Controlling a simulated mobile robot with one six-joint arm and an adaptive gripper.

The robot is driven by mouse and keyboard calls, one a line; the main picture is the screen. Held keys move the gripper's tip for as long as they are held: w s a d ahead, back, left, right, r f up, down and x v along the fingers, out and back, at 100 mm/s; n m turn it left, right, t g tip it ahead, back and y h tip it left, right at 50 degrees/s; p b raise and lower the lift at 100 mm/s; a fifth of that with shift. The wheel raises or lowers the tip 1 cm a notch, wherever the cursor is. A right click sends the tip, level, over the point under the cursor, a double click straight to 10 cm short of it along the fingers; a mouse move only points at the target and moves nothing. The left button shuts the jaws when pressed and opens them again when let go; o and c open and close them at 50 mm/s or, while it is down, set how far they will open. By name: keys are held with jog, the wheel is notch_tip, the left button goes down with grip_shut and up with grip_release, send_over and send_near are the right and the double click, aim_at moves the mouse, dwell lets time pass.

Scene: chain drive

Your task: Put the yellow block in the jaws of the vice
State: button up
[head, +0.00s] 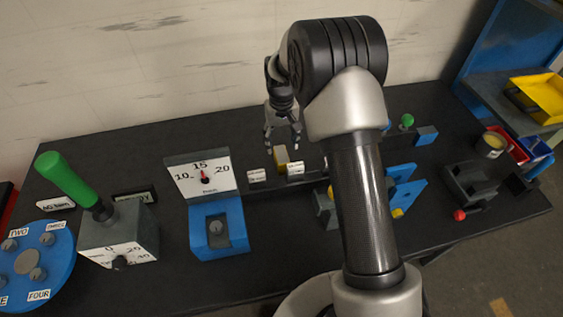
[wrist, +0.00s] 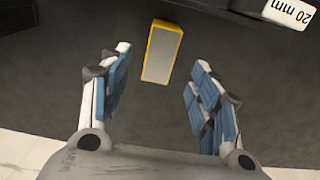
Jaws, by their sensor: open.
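The yellow block (head: 281,155) stands on the dark bench near small white labels in the head view. In the wrist view the block (wrist: 163,52) shows a grey top face with yellow sides, between the fingertips and slightly tilted. My gripper (head: 283,143) is open and empty above and near the block; its spread fingers also show in the wrist view (wrist: 163,57). I cannot tell the exact height gap. A dark grey device with a red knob, which looks like the vice (head: 473,184), stands at the right of the bench.
A gauge on a blue base (head: 219,227) and a green-handled lever box (head: 120,240) stand to the left. Blue parts (head: 405,188) stand partly behind my arm. Red and blue bins (head: 535,148) and a yellow tray (head: 541,97) are at far right. A 20 mm label (wrist: 288,12) lies beyond the block.

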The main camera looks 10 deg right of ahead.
aim_at(282, 154)
notch_tip(282, 154, down, 6)
jog(key=shift+b, duration=0.95)
jog(key=shift+r, duration=0.1)
jog(key=shift+c, duration=0.4)
grip_shut()
jog(key=shift+w+r, duration=0.1)
